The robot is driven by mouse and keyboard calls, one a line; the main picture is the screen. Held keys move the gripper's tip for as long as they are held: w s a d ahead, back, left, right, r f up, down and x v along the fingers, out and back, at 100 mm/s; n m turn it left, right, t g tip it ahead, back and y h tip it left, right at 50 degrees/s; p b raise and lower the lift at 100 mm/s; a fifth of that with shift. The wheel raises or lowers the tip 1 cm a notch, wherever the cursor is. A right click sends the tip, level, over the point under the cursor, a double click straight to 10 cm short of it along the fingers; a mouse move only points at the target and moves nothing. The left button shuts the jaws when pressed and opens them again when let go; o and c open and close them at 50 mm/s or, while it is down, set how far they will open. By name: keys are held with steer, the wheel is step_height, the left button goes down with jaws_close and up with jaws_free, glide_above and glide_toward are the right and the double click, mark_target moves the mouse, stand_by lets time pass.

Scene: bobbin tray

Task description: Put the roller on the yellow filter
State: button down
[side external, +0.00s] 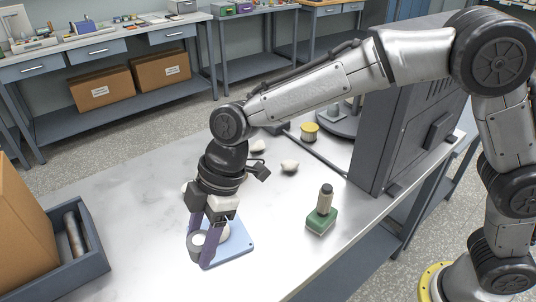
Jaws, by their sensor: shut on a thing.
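My gripper (205,258) points down over the front middle of the bench, its purple fingers shut on a grey, round-ended piece that looks like the roller (196,241). The fingers hide part of it. It is beside or just over the left edge of a light blue plate (236,247); I cannot tell whether it touches. A small yellow-topped cylinder, which looks like the yellow filter (309,132), stands upright farther back on the bench, apart from my gripper.
A green block with an upright handle (322,211) stands right of the plate. Pale lumps (289,166) lie behind it. A dark tray (88,257) with a metal cylinder is at left. A tall dark grey cabinet (405,130) borders the right.

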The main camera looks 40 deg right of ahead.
steer(key=w+d+f+m+t+h, duration=0.1)
steer(key=d+m, duration=0.4)
steer(key=d, duration=0.6)
steer(key=w+d+f+m+t+h, duration=0.1)
steer(key=w+d+f+m, duration=0.3)
steer(key=d, duration=0.8)
steer(key=w+d+f+m+t+h, duration=0.1)
steer(key=d+m, duration=0.5)
steer(key=d, duration=0.6)
steer(key=shift+w+f+m+t+h, duration=0.2)
steer(key=shift+w+f+h, duration=0.25)
steer(key=shift+f, duration=0.4)
steer(key=shift+w+f+m+t+h, duration=0.1)
steer(key=shift+w+f+m+h, duration=0.15)
steer(key=shift+w+f, duration=0.45)
steer(key=w+d+r+m+h, duration=0.2)
steer(key=w+d+r+m, duration=0.2)
steer(key=w+d+m, duration=0.55)
steer(key=m+g+h, duration=0.1)
steer(key=h, duration=0.1)
glide_above(310, 124)
steer(key=s+a, duration=0.1)
steer(key=a, duration=0.1)
steer(key=shift+s+d+r, duration=0.1)
steer(key=shift+d+r, duration=0.1)
steer(key=shift+r, duration=0.05)
steer(key=shift+d+f, duration=0.25)
steer(key=shift+f, duration=1.25)
steer(key=shift+f, duration=0.15)
